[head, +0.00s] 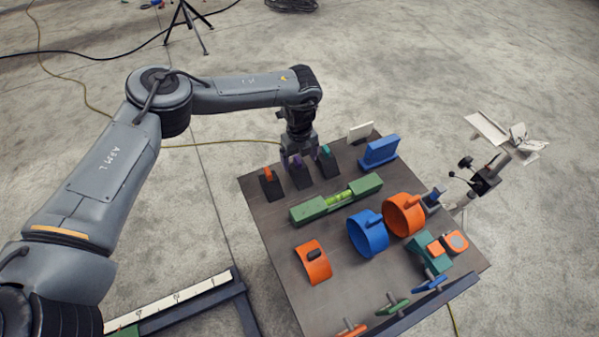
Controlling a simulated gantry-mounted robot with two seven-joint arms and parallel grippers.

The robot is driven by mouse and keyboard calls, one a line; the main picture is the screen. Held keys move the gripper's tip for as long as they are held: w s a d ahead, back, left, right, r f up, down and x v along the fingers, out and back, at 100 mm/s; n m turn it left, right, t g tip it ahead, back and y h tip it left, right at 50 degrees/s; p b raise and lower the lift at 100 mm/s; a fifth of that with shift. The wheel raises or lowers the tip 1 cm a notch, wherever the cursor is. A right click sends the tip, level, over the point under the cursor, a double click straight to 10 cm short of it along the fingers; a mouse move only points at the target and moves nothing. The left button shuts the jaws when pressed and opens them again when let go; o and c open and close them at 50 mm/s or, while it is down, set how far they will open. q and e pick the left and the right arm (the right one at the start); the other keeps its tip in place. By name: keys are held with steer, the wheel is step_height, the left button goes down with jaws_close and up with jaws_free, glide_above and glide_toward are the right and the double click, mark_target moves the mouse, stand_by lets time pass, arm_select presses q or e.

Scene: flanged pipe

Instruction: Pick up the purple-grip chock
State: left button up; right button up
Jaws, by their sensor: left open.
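Three dark chocks with coloured grips stand in a row near the far left edge of the table. The purple-grip chock (300,178) is the middle one, between the orange-grip chock (269,184) and the teal-grip chock (327,164). My left gripper (298,163) points down at the purple-grip chock, its open fingers around or just above the grip. The gripper partly hides the purple grip, so I cannot tell whether the fingers touch it. My right gripper is not in view.
The table (290,262) also holds a green level (336,198), a blue ring clamp (366,233), an orange ring clamp (404,214), an orange curved piece (313,262) and a blue stand (379,151). Several coloured-handled tools line the near edge. The left-middle tabletop is bare.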

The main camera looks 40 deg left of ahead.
mark_target(301, 172)
arm_select(q)
steer(key=shift+f+b, duration=0.4)
steer(key=shift+f, duration=1.95)
steer(key=c, duration=1.3)
steer(key=shift+o, duration=0.2)
steer(key=shift+r, duration=0.1)
